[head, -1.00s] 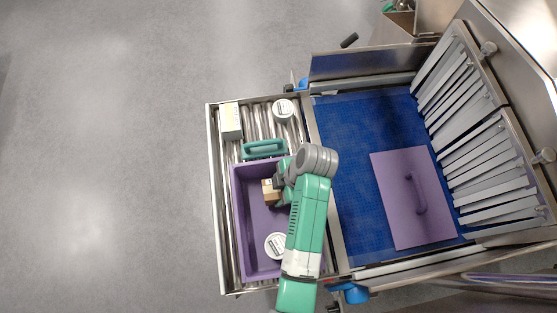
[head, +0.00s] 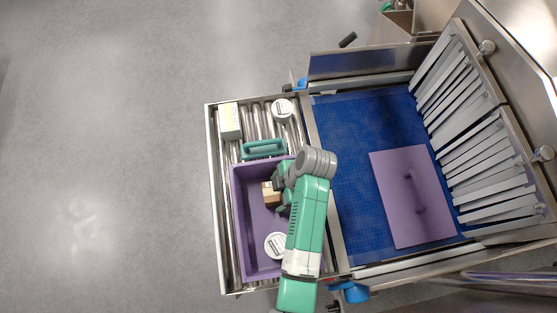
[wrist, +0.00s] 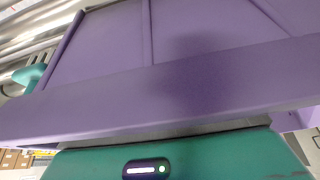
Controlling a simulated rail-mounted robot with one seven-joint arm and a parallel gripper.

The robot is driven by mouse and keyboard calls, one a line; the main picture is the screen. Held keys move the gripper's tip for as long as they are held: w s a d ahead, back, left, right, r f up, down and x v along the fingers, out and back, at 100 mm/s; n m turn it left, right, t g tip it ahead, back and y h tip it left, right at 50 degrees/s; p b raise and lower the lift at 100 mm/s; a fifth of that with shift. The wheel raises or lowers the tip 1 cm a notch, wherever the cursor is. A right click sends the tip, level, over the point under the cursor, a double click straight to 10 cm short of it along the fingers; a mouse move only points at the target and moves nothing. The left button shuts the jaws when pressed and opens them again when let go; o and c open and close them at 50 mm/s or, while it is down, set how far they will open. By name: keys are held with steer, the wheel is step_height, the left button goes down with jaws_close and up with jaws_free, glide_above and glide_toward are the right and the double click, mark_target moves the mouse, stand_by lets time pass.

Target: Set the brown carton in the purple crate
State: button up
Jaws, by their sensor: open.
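The purple crate (head: 237,225) stands on the rollers, and its wall fills much of the wrist view (wrist: 170,95). The brown carton (head: 268,195) is inside the crate by the upper middle, partly hidden by my gripper; I cannot tell whether it rests flat on the floor. My gripper (head: 277,188) is open, reaching down into the crate at the carton's right side. The fingertips are mostly hidden under my arm, so contact with the carton cannot be made out. The carton does not show in the wrist view.
A white round tub (head: 276,245) lies in the crate's lower part. Beyond the crate are a teal handled thing (head: 263,149), a pale box (head: 230,121) and another white tub (head: 282,109). A purple lid (head: 390,190) lies on the blue belt (head: 350,130), beside metal strips (head: 480,150).

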steer(key=p+v, duration=0.1)
steer(key=v, duration=0.9)
steer(key=shift+r, duration=0.35)
steer(key=shift+d+r+p, duration=0.2)
steer(key=shift+r+p, duration=0.1)
steer(key=shift+p, duration=0.2)
steer(key=w+a+r+m+t+h, duration=0.1)
steer(key=w+r+m+t, duration=0.35)
steer(key=r, duration=0.55)
steer(key=w+r+m+t+h, duration=0.1)
steer(key=w+r+m+t, duration=0.3)
steer(key=r, duration=0.6)
steer(key=w+a+r+m+t+h, duration=0.15)
steer(key=w+r+t, duration=0.4)
steer(key=r, duration=0.55)
steer(key=s+r+m+t, duration=0.3)
steer(key=s+r+t, duration=0.1)
steer(key=r, duration=0.5)
steer(key=s+a+r+m+t, duration=0.1)
steer(key=s+r+m+t, duration=0.2)
steer(key=s+r, duration=0.3)
steer(key=s+a+r+m+t, duration=0.1)
steer(key=s+r+m+t, duration=0.3)
steer(key=r, duration=0.9)
steer(key=shift+s+a+r+t+h, duration=0.2)
steer(key=shift+s+r+t+h, duration=0.2)
steer(key=shift+s, duration=0.15)
